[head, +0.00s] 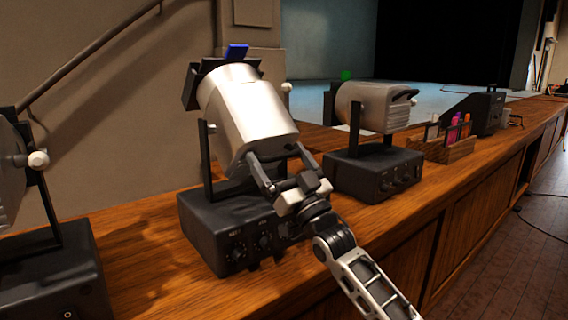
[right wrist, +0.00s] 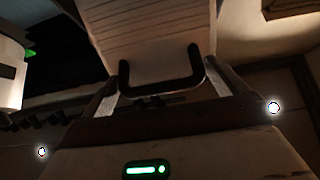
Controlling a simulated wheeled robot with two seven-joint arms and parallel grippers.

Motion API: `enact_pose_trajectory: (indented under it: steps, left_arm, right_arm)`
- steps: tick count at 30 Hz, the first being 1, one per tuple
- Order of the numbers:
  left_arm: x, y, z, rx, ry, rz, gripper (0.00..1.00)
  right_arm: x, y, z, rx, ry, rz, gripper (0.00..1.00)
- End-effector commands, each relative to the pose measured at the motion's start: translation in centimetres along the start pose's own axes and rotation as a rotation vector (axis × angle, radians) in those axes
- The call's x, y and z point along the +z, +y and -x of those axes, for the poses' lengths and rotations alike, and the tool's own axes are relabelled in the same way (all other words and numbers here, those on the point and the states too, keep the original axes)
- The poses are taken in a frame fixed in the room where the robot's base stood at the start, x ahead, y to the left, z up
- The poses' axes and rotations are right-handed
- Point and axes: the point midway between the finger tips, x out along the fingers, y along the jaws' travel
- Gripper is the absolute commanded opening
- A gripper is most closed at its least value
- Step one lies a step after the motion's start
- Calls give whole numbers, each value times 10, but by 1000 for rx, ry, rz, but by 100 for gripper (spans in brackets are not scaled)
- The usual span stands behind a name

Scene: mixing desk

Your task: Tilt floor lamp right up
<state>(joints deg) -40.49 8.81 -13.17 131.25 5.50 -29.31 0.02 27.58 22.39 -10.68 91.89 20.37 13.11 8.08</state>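The grey-white floor lamp (head: 243,108) in the middle of the head view stands on a black control box (head: 222,243). Its body is tilted, with the dark front flaps and a blue piece high and the rear low. My right gripper (head: 281,160) is at the rear end, its two fingers apart on either side of the black handle. In the right wrist view the U-shaped handle (right wrist: 165,92) lies between the spread fingers (right wrist: 163,90), below the ribbed lamp body (right wrist: 150,30). Contact with the handle is unclear. My left gripper is not in view.
A similar lamp (head: 372,106) stands level to the right, and another (head: 12,175) is cut off at the left edge. A wooden holder (head: 440,150) with coloured items and a dark device (head: 480,112) sit farther along the wooden desk (head: 150,275).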

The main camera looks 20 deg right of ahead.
Motion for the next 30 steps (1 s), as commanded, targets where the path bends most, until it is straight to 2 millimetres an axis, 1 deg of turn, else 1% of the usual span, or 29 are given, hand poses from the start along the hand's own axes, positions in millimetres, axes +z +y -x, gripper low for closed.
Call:
enact_pose_trajectory:
  steps: [4,7,11,15,21,25,30]
  left_arm:
    - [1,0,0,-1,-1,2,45]
    - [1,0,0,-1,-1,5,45]
    - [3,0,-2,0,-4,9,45]
    - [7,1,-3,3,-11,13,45]
    - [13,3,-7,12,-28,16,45]
    - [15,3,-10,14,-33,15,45]
    - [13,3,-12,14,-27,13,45]
  right_arm:
    - [0,0,10,0,1,0,97]
    - [0,0,26,0,0,1,97]
    - [1,0,56,0,-3,1,97]
    - [2,0,92,0,-6,1,97]
    - [2,0,133,0,-7,-1,97]
    - [2,0,150,0,-5,-1,97]
    - [1,0,159,0,-4,0,97]
